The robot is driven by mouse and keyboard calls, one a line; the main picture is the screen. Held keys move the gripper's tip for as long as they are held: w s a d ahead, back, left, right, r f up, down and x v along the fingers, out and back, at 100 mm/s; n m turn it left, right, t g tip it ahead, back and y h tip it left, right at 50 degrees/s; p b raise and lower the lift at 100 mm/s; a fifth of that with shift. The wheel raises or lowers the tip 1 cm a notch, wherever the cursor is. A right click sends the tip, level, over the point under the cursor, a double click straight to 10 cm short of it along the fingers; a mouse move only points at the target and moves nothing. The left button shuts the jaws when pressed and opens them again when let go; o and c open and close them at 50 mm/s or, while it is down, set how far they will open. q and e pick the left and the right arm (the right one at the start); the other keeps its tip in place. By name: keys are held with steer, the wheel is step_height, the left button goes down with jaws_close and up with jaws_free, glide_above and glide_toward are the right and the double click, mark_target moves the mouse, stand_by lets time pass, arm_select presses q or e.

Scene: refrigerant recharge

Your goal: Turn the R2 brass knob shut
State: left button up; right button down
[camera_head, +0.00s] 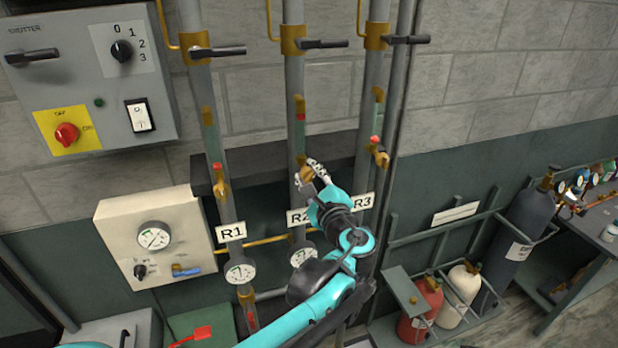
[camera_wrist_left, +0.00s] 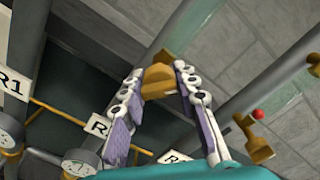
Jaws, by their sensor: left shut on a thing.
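The R2 brass knob (camera_head: 305,174) is on the middle grey pipe, above the R2 label (camera_head: 297,217), and is partly hidden by my gripper. My left gripper (camera_head: 311,170) reaches it from below right and is shut on it. In the left wrist view the brass knob (camera_wrist_left: 158,82) sits between the two finger tips, with one pale, purple-padded finger on each side. Its exact turn angle is hard to tell. My right gripper is not in view.
The R1 knob with a red tip (camera_head: 219,176) is on the pipe to the left, and the R3 knob (camera_head: 379,153) is on the pipe to the right. Black lever handles (camera_head: 320,44) stick out above. A gauge (camera_head: 303,255) sits below R2. Gas cylinders (camera_head: 463,283) stand at right.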

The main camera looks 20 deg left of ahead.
arm_select(q)
steer(key=n, duration=0.4)
steer(key=shift+n+b, duration=0.3)
steer(key=shift+b, duration=0.05)
steer(key=shift+n, duration=1.7)
steer(key=o, duration=1.2)
steer(key=shift+c, duration=0.2)
steer(key=v, duration=1.2)
